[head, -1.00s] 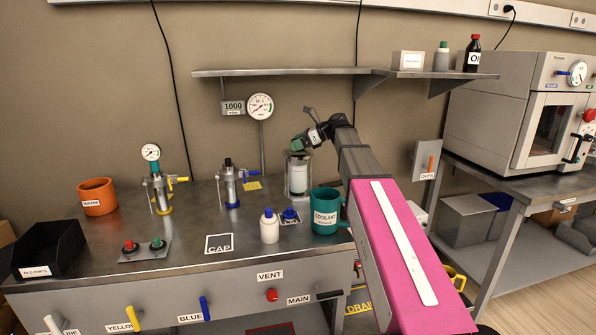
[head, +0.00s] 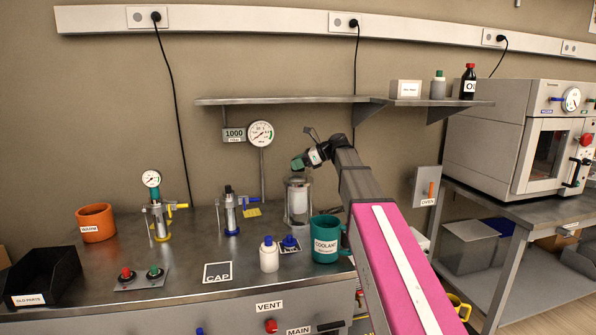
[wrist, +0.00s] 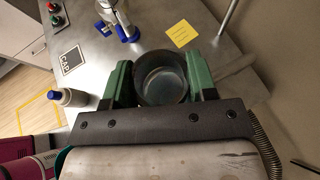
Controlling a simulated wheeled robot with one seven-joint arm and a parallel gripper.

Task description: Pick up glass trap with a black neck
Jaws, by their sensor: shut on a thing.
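The glass trap (head: 298,203) stands on the bench behind the teal mug, a clear cylinder with a pale inside. In the wrist view its round dark neck (wrist: 162,74) is seen from above, between the two green fingers. My gripper (wrist: 161,82) is shut on the neck, one finger on each side. In the head view my gripper (head: 299,163) is at the top of the trap, reaching in from the right. The trap looks upright. Its base appears on or very near the bench; the contact is not clear.
A teal coolant mug (head: 326,239) stands close in front, beside a white blue-capped bottle (head: 269,257). A blue-based fixture (head: 230,212) and a pressure gauge (head: 260,134) stand to the left. A metal shelf (head: 290,101) overhangs behind.

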